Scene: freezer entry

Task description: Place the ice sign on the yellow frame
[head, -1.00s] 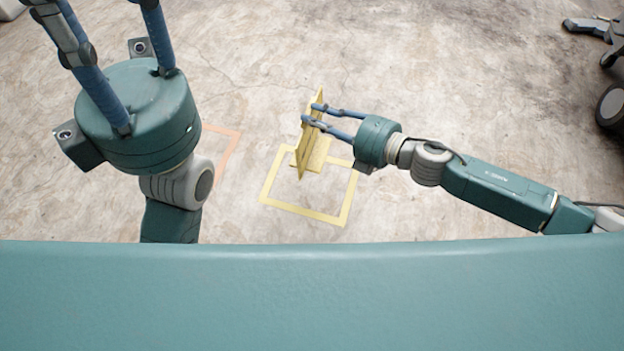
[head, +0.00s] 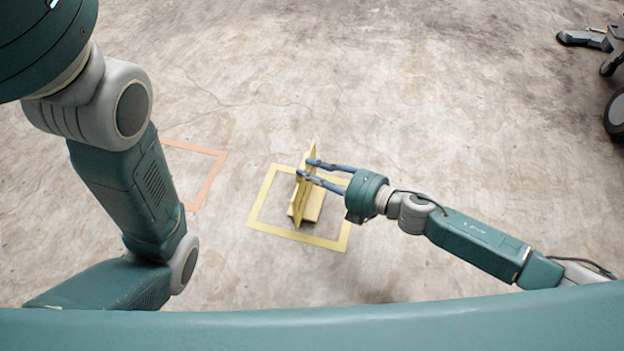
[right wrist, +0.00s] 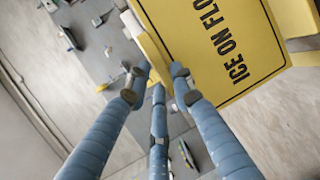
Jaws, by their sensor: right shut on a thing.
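The yellow ice sign (head: 303,185) stands upright inside the yellow frame (head: 267,229) marked on the floor, in the head view. I cannot tell whether its foot touches the floor. My right gripper (head: 308,169) is shut on the sign's upper part from the right. In the right wrist view the sign's face (right wrist: 225,45) reads "ICE ON FLO", and the fingers (right wrist: 158,85) close around its yellow edge. My left arm is at the left of the head view; its gripper is out of the picture.
An orange frame outline (head: 205,180) lies on the floor left of the yellow one, partly hidden by my left arm. Dark wheeled equipment (head: 612,105) stands at the far right. The concrete floor around the yellow frame is clear.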

